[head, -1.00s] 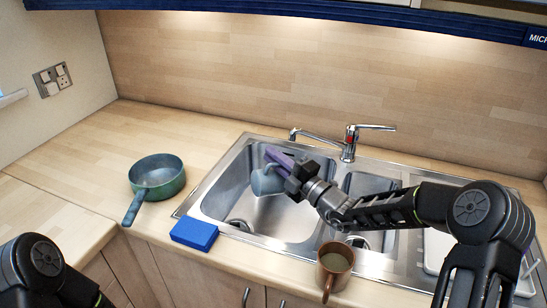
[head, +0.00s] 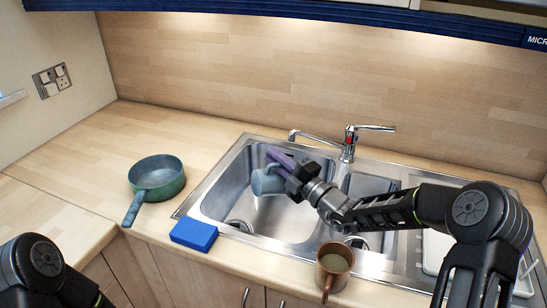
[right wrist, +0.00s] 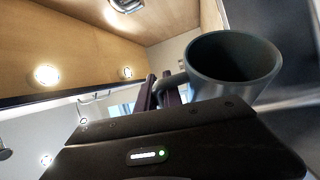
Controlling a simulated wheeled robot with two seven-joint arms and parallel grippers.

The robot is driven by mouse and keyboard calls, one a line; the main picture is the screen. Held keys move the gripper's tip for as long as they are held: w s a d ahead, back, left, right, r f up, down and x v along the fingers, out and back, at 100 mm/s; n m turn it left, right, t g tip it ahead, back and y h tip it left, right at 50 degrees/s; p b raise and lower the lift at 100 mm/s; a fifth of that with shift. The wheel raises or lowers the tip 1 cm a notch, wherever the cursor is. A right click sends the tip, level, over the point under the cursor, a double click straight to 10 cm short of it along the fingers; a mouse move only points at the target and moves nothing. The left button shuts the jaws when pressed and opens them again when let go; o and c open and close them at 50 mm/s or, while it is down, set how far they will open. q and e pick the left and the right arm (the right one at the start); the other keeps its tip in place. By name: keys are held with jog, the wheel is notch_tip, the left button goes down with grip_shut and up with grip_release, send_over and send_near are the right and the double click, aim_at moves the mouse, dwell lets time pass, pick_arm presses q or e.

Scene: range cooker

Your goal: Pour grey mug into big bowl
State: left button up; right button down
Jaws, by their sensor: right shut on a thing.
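The grey mug (head: 267,182) is held over the large left bowl of the steel sink (head: 222,196), below rim height or close to it; I cannot tell exactly. My right gripper (head: 279,160), with purple fingers, is shut on the mug's handle. In the right wrist view the mug (right wrist: 240,82) is beside the fingers (right wrist: 166,90), its handle between them. Its dark inside shows partly there, but I cannot see any contents. No stream of liquid shows. My left gripper is out of view; only part of that arm shows at lower left.
A brown mug (head: 335,262) with dark contents stands on the front edge by the sink. A blue sponge (head: 194,234) lies left of it. A green pan (head: 157,176) sits on the left worktop. The tap (head: 349,143) rises behind the sink.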

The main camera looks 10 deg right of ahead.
jog(key=shift+w+d+r+m+p, duration=0.1)
jog(key=shift+d+r+m+p, duration=0.05)
jog(key=shift+d+m+p, duration=0.3)
jog(key=shift+d+m+t, duration=0.25)
jog(key=shift+m+t, duration=0.05)
jog(key=shift+m, duration=0.05)
dwell(0.9)
jog(key=shift+w+d+m+t+p, duration=0.15)
jog(key=shift+d+m+t+p, duration=0.3)
jog(key=shift+m, duration=0.15)
dwell(1.7)
jog(key=shift+a+r+n+g+p, duration=0.1)
jog(key=shift+a+n+g+p, duration=0.35)
jog(key=shift+a+n, duration=0.35)
jog(key=shift+n, duration=0.2)
jog(key=shift+s+a, duration=0.1)
jog(key=shift+s, duration=0.1)
jog(key=shift+s+a+f+n+g+p, duration=0.1)
jog(key=shift+a+f+n+g+p, duration=0.15)
jog(key=shift+a+n, duration=0.35)
jog(key=shift+s+a+f+n+g+p, duration=0.1)
jog(key=shift+a+n+g+p, duration=0.25)
jog(key=shift+n, duration=0.35)
